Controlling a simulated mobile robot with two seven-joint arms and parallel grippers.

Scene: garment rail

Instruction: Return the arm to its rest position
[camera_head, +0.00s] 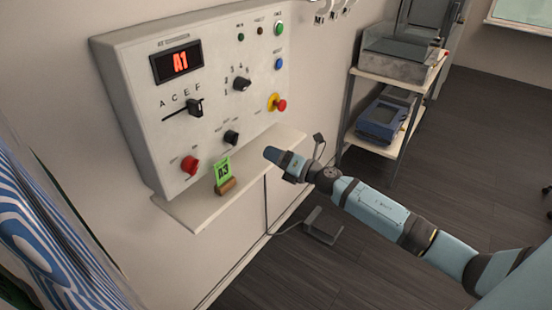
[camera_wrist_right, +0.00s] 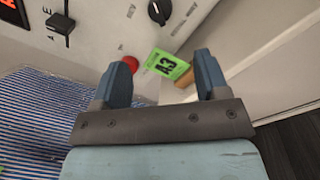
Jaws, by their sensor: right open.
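My right arm reaches in from the lower right in the head view, and its gripper (camera_head: 284,163) is in the air in front of the panel's shelf, right of the green card. In the right wrist view the two fingers of my right gripper (camera_wrist_right: 163,78) stand wide apart with nothing gripped between them. The green card marked A3 (camera_head: 222,171) stands in a small wooden holder (camera_head: 226,187) on the shelf; the card also shows beyond the fingers in the wrist view (camera_wrist_right: 167,64). My left gripper is not in view.
A wall control panel (camera_head: 205,90) has a display reading A1, a slider, knobs and a red button (camera_head: 190,165). The shelf (camera_head: 190,215) juts out below it. A trolley (camera_head: 400,85) with trays stands at the back right. Striped fabric (camera_head: 45,240) hangs at left. Open floor lies right.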

